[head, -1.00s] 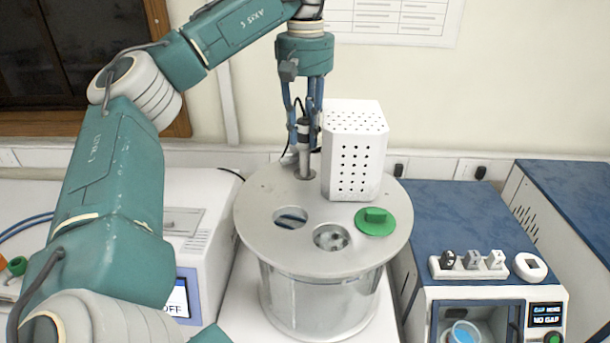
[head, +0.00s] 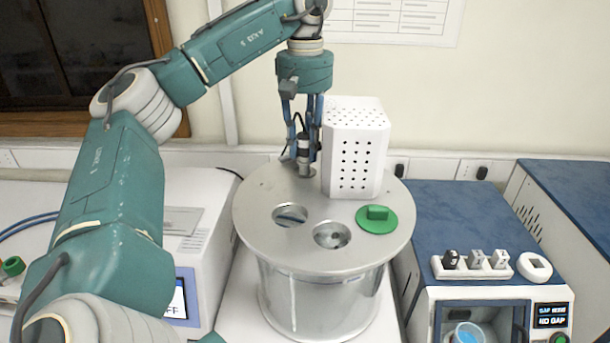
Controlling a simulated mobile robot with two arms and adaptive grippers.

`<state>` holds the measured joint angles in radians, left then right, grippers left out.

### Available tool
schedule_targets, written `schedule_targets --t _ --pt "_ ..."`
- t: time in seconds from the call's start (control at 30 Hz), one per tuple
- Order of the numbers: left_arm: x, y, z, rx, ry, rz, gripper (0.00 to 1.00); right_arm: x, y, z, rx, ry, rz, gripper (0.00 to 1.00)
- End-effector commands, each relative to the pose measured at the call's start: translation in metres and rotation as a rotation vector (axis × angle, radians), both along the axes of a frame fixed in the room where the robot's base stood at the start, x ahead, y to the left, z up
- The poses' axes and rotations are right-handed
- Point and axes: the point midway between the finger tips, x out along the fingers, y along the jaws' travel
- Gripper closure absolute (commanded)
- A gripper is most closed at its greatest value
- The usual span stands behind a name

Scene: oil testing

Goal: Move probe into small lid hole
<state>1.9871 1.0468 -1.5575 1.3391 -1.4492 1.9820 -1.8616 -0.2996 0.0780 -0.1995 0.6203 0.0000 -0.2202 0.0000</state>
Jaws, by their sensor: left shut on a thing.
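The probe (head: 304,148) is a slim upright dark and light grey cylinder with a cable at its top. My left gripper (head: 304,157) is shut on it, its blue-grey fingers pointing straight down at the back of the round metal lid (head: 268,190). The probe's lower end meets the lid at the small back hole (head: 306,173). The hole is mostly covered by the probe and fingers, so how deep the tip sits cannot be told. My right gripper is not in view.
A white perforated box (head: 356,150) stands on the lid, close to the right of my left gripper. The lid also has two larger openings and a green plug (head: 377,219). A blue-topped machine (head: 445,220) stands to the right.

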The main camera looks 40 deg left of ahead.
Motion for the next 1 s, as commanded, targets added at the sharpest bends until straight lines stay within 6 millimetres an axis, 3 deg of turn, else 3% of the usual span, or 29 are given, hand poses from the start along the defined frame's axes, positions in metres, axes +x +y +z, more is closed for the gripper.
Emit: schedule_targets --t 0.33,0.63,1.0 --pt "0.000 0.000 -0.001 -0.001 -0.001 0.000 1.00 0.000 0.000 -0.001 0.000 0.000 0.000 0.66" --pt "0.000 0.000 -0.015 0.000 0.000 0.001 1.00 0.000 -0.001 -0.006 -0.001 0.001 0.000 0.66" --pt "0.000 0.000 -0.014 -0.001 0.000 0.001 1.00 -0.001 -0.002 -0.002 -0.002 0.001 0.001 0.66"
